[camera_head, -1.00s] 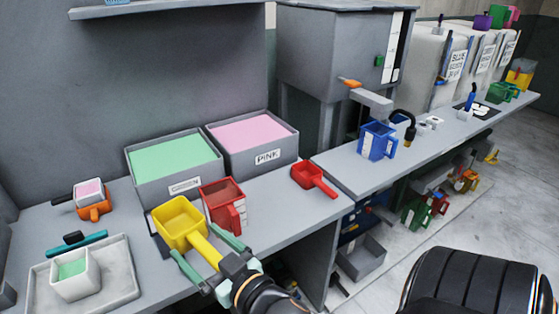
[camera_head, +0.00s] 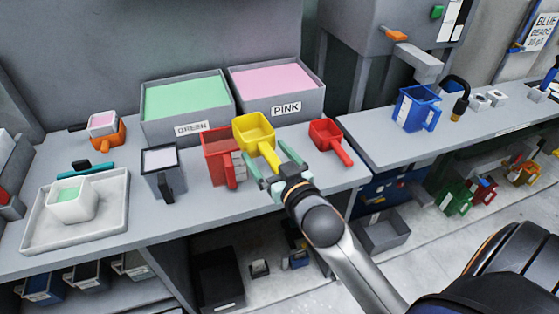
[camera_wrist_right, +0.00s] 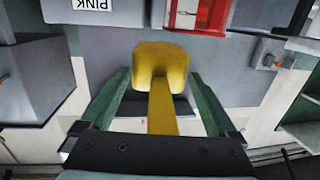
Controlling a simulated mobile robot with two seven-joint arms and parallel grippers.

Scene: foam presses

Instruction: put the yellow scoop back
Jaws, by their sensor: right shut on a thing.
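The yellow scoop (camera_head: 254,132) is in my right gripper (camera_head: 268,156), which is shut on its handle. In the head view the scoop's bowl overlaps the upper right of a red jug (camera_head: 217,160), in front of the bin labelled PINK (camera_head: 290,106). In the right wrist view the yellow bowl (camera_wrist_right: 161,64) is ahead of the fingers, with the handle between them. The scoop appears held above the bench; the exact gap is unclear. My left gripper is not in view.
A red scoop (camera_head: 328,140) lies just right of the yellow one. A grey container (camera_head: 163,172) stands left of the red jug. The GREEN bin (camera_head: 187,112) is behind. A white tray (camera_head: 125,205) is at left, and a blue jug (camera_head: 414,108) is at right.

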